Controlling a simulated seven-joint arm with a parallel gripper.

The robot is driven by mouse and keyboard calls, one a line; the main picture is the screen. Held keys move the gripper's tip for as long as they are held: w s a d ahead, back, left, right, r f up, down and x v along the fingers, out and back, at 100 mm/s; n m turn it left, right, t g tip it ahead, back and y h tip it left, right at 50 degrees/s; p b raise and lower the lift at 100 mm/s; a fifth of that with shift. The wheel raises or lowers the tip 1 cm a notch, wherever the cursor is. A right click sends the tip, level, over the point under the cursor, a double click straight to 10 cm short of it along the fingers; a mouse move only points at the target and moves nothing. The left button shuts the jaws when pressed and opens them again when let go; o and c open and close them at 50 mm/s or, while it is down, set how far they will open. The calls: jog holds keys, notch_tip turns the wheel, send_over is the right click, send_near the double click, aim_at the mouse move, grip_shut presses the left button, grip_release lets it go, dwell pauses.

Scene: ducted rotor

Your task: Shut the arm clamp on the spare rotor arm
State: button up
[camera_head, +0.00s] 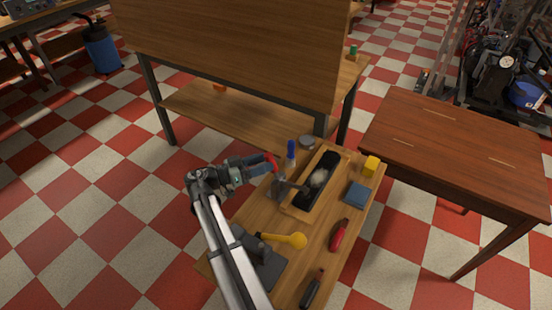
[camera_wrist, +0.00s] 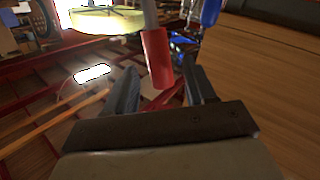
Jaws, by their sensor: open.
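The arm clamp's lever ends in a red grip (camera_head: 272,161), near the left edge of the wooden bench. In the wrist view the red grip (camera_wrist: 155,58) hangs on a grey rod between the fingertips, with space visible on both sides. My gripper (camera_head: 266,166) is open around or just short of it; I cannot tell the depth. The clamp's grey base (camera_head: 277,189) is partly hidden. A dark long part (camera_head: 309,192), seemingly the spare rotor arm, lies in the wooden cradle (camera_head: 333,152) with a grey piece on it. Whether the clamp touches it is unclear.
A blue-handled tool (camera_head: 291,150) stands close beside the red grip. A brown table (camera_head: 455,145) stands right.

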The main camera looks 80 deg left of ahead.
jog(key=shift+w+a, duration=0.25)
jog(key=shift+w, duration=1.05)
jog(key=shift+w+a, duration=0.2)
jog(key=shift+w, duration=1.1)
jog(key=shift+c, duration=0.4)
grip_shut()
jog(key=shift+d, duration=0.1)
